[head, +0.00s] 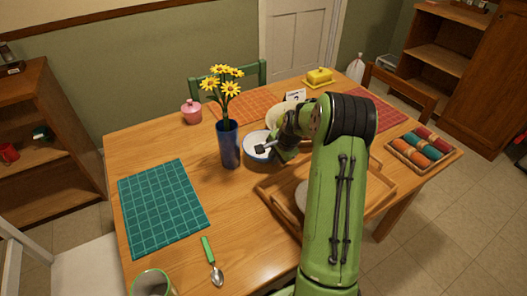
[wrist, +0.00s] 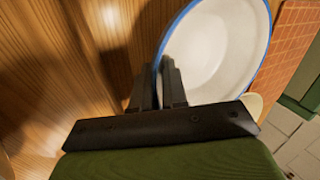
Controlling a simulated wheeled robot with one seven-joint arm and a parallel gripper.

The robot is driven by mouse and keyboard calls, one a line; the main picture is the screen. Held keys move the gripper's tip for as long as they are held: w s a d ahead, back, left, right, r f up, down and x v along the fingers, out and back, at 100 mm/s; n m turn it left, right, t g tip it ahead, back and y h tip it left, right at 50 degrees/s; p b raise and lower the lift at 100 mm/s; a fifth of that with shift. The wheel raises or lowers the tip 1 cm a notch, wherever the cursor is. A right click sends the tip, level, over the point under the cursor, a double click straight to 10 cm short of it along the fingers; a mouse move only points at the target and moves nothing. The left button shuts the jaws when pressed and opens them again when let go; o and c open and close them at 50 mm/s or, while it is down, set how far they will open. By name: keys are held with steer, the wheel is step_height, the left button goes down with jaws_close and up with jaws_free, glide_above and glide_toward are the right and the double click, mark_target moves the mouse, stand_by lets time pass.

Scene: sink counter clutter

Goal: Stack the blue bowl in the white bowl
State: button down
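The blue-rimmed bowl (head: 252,139), white inside, is near the table's middle, right of the vase. In the wrist view the bowl (wrist: 228,50) fills the upper right. My gripper (head: 262,148) is at its near rim. In the wrist view my gripper's fingers (wrist: 159,80) are close together, one on each side of the rim, pinching its wall. I cannot tell whether the bowl is lifted. A pale round thing (head: 302,194), perhaps the white bowl, lies in the wooden tray, mostly hidden by my arm. Another cream round thing (head: 274,118) shows behind my gripper.
The blue vase (head: 229,145) with yellow flowers stands close left of the bowl. The wooden tray (head: 268,190) is at right front. A teal mat (head: 162,207), spoon (head: 212,263), pink jar (head: 191,113), butter dish (head: 319,77) and napkin-roll box (head: 420,148) lie around.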

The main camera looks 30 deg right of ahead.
stand_by(0.3)
step_height(320, 180, up, 18)
steer(key=p, duration=0.5)
steer(key=shift+p, duration=0.4)
